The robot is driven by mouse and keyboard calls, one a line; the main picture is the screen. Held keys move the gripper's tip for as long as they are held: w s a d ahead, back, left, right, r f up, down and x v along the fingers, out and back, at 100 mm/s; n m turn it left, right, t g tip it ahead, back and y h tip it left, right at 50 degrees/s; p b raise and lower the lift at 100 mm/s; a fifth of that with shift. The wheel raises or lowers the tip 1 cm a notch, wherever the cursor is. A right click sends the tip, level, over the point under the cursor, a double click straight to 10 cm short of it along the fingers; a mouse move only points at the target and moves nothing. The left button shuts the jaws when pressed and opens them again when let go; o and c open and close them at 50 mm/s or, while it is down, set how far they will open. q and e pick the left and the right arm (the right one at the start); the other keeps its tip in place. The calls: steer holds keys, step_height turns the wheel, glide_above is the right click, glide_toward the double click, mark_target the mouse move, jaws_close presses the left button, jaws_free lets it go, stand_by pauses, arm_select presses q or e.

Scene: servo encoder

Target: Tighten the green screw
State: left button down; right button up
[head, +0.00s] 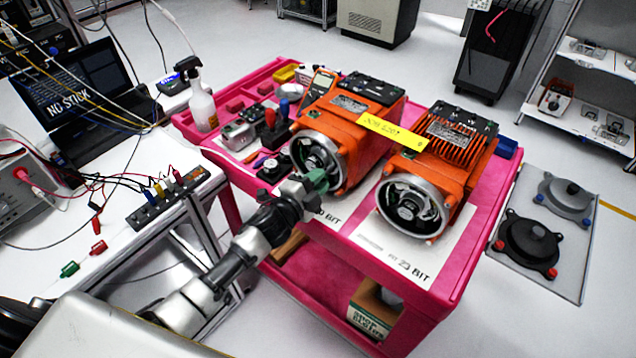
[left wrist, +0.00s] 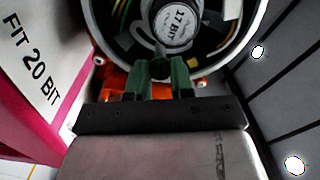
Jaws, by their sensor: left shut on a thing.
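My left gripper (head: 316,181) reaches the front of the left orange motor (head: 352,139), at the lower edge of its round metal opening. In the left wrist view, my gripper's two green fingers (left wrist: 159,76) are closed around a small dark green cylindrical end, which looks like the green screw (left wrist: 158,68). The screw sits just below the round part labelled "17 BIT" (left wrist: 172,25) inside the motor's ring. Its far end is hidden. The screw cannot be told apart from the fingers in the head view. My right gripper is not in view.
The motor stands on a pink cart (head: 462,262), beside a second orange motor (head: 438,165). Sheets marked "20 BIT" and "23 BIT" (head: 405,262) lie before them. Small tools and a spray bottle (head: 201,105) are at the cart's left. A white workbench (head: 110,255) stands left.

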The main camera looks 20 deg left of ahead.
arm_select(q)
steer(key=shift+m+b, duration=0.3)
steer(key=shift+m, duration=0.8)
steer(key=c, duration=1)
jaws_free()
steer(key=shift+o, duration=0.2)
steer(key=b+v, duration=0.2)
steer(key=v, duration=0.9)
